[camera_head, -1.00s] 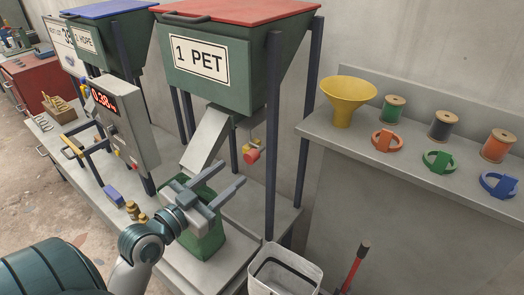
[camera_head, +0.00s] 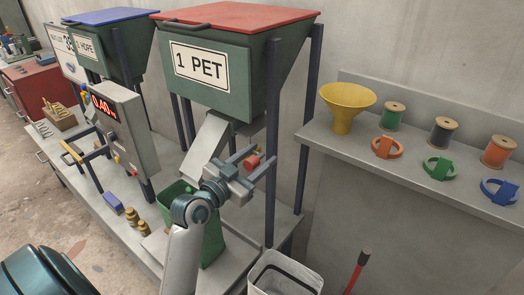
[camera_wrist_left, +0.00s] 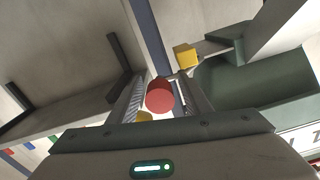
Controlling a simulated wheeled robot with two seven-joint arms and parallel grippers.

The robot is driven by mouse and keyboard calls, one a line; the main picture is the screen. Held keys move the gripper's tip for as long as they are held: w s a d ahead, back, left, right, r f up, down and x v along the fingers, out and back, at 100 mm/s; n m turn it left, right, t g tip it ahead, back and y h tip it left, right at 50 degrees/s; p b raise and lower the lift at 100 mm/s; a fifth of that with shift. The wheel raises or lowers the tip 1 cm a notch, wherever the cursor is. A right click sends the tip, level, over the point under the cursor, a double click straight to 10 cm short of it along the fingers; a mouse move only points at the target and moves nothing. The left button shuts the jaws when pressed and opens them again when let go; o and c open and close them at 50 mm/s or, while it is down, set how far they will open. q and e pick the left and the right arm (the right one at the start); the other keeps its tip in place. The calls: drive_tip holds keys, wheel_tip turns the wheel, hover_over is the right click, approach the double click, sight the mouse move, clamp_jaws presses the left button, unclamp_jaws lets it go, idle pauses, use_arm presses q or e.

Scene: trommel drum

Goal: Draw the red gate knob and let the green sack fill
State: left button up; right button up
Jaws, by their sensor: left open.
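The red gate knob (camera_head: 250,161) sits below the right side of the green 1 PET hopper (camera_head: 225,88), beside its chute (camera_head: 205,145). My left gripper (camera_head: 264,154) is open, its fingers pointing at the knob. In the left wrist view the red knob (camera_wrist_left: 160,95) shows between the two open fingers; whether they touch it I cannot tell. The green sack (camera_head: 212,245) stands open below the chute, partly hidden behind my left wrist. Its contents cannot be made out. My right gripper is not in view.
A scale display (camera_head: 103,106) reads about 0.40. Dark hopper legs (camera_head: 271,200) stand close to the gripper. A white bin (camera_head: 285,275) is at the front. A shelf at right holds a yellow funnel (camera_head: 344,105), spools and coloured rings. Brass weights (camera_head: 136,220) sit left of the sack.

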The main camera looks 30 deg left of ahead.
use_arm(q)
drive_tip(key=shift+w, duration=0.85)
clamp_jaws()
drive_tip(key=shift+s+d+p, duration=0.1)
drive_tip(key=shift+d+p, duration=0.25)
drive_tip(key=shift+d, duration=0.4)
unclamp_jaws()
drive_tip(key=shift+s, duration=0.1)
